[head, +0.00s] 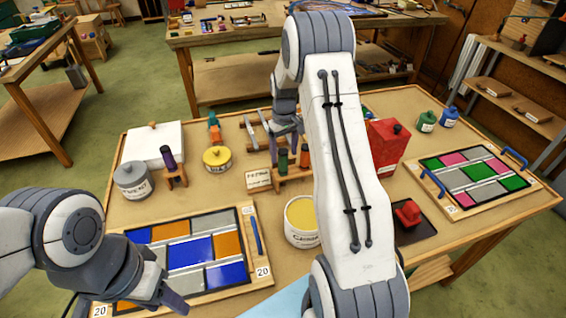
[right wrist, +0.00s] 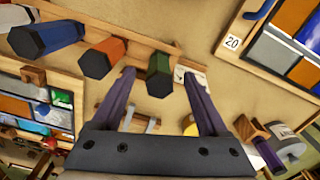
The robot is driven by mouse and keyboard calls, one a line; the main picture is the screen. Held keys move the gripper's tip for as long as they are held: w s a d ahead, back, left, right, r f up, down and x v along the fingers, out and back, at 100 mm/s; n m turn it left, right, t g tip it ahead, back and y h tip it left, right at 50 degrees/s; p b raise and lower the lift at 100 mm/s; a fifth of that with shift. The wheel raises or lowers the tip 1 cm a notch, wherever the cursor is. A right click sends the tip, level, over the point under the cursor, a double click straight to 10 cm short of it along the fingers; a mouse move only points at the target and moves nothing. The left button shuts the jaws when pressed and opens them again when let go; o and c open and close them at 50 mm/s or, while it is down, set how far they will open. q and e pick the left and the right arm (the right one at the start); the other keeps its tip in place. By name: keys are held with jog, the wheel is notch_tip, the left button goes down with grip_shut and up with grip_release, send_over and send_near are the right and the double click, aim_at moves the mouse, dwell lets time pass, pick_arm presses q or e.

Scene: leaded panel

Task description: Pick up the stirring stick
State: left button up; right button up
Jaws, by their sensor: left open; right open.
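I cannot pick out the stirring stick with certainty. A wooden rack (head: 290,176) at mid-table holds upright tools with a green handle (head: 283,161) and an orange handle (head: 304,157). The right wrist view shows the green handle (right wrist: 158,76), the orange handle (right wrist: 102,58) and a blue handle (right wrist: 46,38). My right gripper (head: 285,140) is open and empty over this rack, its fingers (right wrist: 160,88) spread with the green handle between their tips in that view; contact is not visible. My left gripper (head: 170,295) is open and empty at the lower left, by the left panel.
An open can of cream paste (head: 302,212) stands in front of the rack. Left are a yellow-lidded tin (head: 217,157), a grey pot (head: 132,180) and a dark-handled tool (head: 168,157) on a stand. Two leaded panels (head: 190,252) (head: 475,178) flank my right arm. A red canister (head: 386,146) stands right.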

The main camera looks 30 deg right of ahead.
aim_at(283, 163)
jog(key=shift+w+f+p, duration=0.1)
jog(key=shift+f+p, duration=0.35)
jog(key=shift+f, duration=0.15)
notch_tip(283, 163, down, 4)
jog(key=shift+w+r+p, duration=0.15)
jog(key=shift+r+p, duration=0.1)
jog(key=shift+p, duration=0.6)
jog(key=shift+f, duration=0.4)
grip_shut()
